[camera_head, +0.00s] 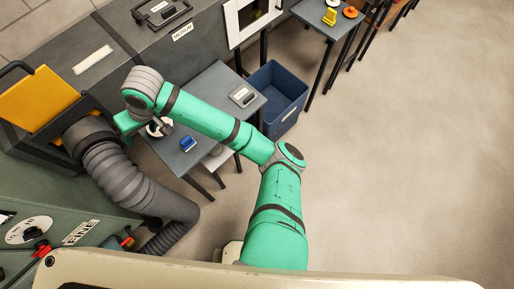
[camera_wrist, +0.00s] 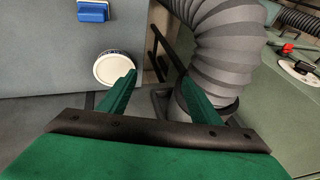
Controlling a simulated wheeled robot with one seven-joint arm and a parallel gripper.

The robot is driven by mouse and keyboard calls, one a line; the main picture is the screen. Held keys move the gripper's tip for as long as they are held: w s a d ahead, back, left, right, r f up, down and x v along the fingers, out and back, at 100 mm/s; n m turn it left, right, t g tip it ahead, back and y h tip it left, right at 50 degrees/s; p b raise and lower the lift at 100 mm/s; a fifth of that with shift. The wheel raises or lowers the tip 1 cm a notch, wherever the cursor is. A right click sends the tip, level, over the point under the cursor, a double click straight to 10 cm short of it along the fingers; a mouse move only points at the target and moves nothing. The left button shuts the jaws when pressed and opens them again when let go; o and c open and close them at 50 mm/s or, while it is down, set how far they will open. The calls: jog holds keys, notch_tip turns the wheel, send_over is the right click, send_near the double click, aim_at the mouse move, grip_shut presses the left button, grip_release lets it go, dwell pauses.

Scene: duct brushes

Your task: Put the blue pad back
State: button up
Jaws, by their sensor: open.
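The blue pad (camera_head: 188,143) lies on a small grey table (camera_head: 215,85), near its front edge. In the wrist view the blue pad (camera_wrist: 93,11) is at the top left, apart from my fingers. My gripper (camera_wrist: 158,80) is open, with its two green fingers spread and nothing held between them. A round white disc (camera_wrist: 113,68) lies on the table just beyond the left finger. In the head view my wrist hides much of the gripper and part of the disc.
A thick grey ribbed hose (camera_wrist: 225,50) stands close beyond the right finger; it also shows in the head view (camera_head: 125,180). A yellow panel (camera_head: 38,98) is at the left. A grey-and-white block (camera_head: 242,96) lies on the table. A blue bin (camera_head: 276,98) stands right of it. Open floor lies right.

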jog(key=a+r+y, duration=0.1)
jog(key=a+y, duration=0.1)
jog(key=a+r+m+t+y, duration=0.1)
jog(key=a+y, duration=0.1)
jog(key=a+r+m+y, duration=0.1)
jog(key=a+r+y, duration=0.1)
jog(key=a, duration=0.1)
jog(key=shift+s, duration=0.25)
jog(key=w+d+f+m+t+h, duration=0.1)
jog(key=d+f+m+t+h, duration=0.15)
jog(key=d+m+t, duration=0.6)
jog(key=w+d+f+m+t+h, duration=0.1)
jog(key=d+f+m+t, duration=0.3)
jog(key=d, duration=0.7)
jog(key=s+d+f+n+t+h, duration=0.1)
jog(key=s+d+f+h, duration=0.15)
jog(key=s+d, duration=0.4)
jog(key=s+d+f+t+h, duration=0.1)
jog(key=s+d+f+h, duration=0.15)
jog(key=d, duration=0.65)
jog(key=s+d+r+n+h, duration=0.2)
jog(key=s+d+r+n, duration=0.2)
jog(key=s+d, duration=0.5)
jog(key=shift+s+d+r+h, duration=0.25)
jog(key=shift+s+d+h, duration=0.1)
jog(key=shift+s, duration=0.8)
jog(key=shift+t, duration=0.25)
